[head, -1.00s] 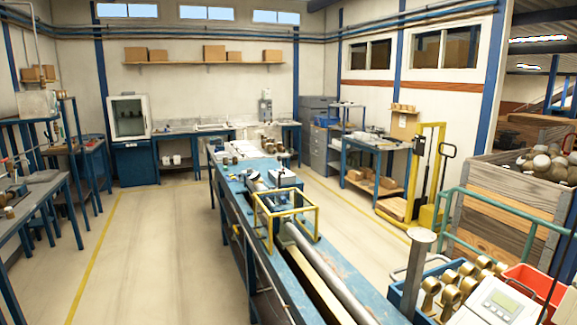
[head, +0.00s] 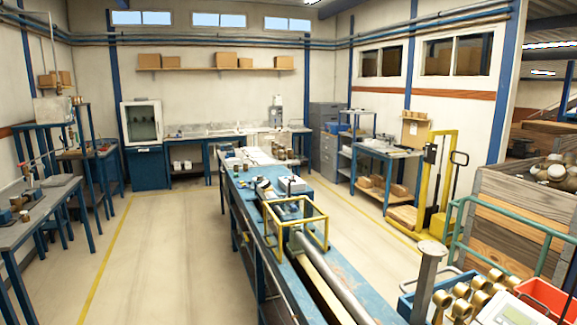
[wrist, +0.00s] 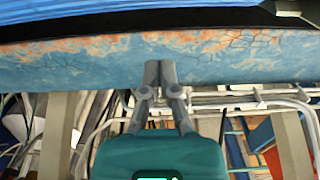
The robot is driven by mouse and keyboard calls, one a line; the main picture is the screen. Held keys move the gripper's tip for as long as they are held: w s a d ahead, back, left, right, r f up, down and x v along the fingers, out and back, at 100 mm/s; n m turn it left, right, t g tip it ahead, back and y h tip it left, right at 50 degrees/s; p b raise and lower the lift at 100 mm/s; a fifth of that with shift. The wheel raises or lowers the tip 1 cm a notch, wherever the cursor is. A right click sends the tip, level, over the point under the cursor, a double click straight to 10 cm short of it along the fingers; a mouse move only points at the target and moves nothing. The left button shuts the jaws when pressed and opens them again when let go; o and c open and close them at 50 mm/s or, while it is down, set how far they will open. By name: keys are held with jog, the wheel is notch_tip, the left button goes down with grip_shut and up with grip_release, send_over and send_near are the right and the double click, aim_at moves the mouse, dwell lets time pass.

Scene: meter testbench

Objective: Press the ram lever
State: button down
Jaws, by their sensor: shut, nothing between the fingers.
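In the wrist view my gripper (wrist: 160,72) is shut and empty, its fingertips pointing at the worn blue edge (wrist: 90,62) of a bench. I cannot tell whether the tips touch it. In the head view the long blue testbench (head: 350,290) runs away from me, with a yellow guard frame (head: 297,226) and a thick grey pipe or rod (head: 330,270) along it. No ram lever can be made out with certainty in either view. My gripper does not show in the head view.
Gold meter bodies (head: 462,300) and a red bin (head: 548,297) stand at the lower right. A wooden crate (head: 520,225) is behind a green rail (head: 510,232). A yellow pallet stacker (head: 438,185) stands at the right. The floor (head: 165,250) left of the testbench is clear.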

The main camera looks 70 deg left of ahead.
notch_tip(320, 180, up, 8)
jog(key=p, duration=0.7)
jog(key=shift+r, duration=0.2)
